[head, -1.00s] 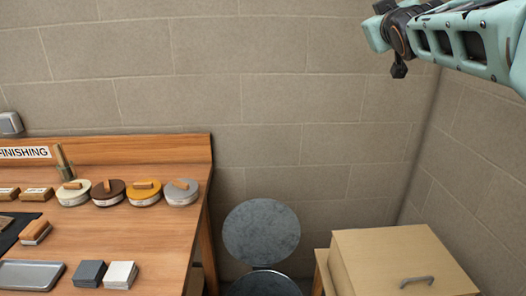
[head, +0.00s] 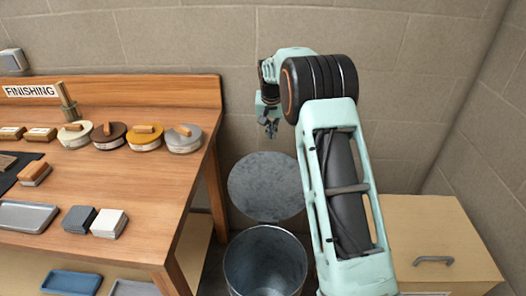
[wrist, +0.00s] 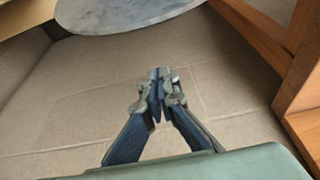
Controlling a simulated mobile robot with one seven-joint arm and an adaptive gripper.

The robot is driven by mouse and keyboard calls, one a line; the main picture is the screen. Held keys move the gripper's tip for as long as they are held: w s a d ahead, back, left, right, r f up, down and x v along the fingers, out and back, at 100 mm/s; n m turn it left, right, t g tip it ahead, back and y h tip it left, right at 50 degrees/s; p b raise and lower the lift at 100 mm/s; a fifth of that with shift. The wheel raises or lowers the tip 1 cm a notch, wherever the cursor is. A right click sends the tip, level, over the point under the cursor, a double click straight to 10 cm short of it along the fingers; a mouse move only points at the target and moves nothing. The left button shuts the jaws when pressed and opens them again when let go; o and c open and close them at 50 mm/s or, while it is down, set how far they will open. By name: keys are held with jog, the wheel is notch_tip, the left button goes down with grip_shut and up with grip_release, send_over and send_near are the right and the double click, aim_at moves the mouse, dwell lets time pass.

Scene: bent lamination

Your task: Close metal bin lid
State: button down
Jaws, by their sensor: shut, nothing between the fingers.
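The metal bin (head: 265,262) stands on the floor just right of the workbench, and its open top shows a dark, empty-looking inside. Its round grey lid (head: 267,187) is raised, standing up behind the bin against the wall side. My gripper (head: 271,130) hangs above the lid in the head view, apart from it, with nothing held. In the wrist view my gripper (wrist: 160,85) has its fingertips together. The lid (wrist: 125,14) shows at the top edge of that view, beyond the fingertips.
The wooden workbench (head: 120,190) with tins, brushes and blocks stands to the left. A wooden box (head: 435,235) with a handle is on the right, partly behind my arm. The block wall (head: 400,80) closes off the back.

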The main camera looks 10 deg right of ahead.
aim_at(271, 156)
jog(key=f, duration=0.6)
jog(key=s+f, duration=0.1)
jog(key=f, duration=0.2)
jog(key=shift+a+f+p, duration=0.15)
jog(key=shift+f+p, duration=0.15)
jog(key=shift+s, duration=0.1)
dwell(0.5)
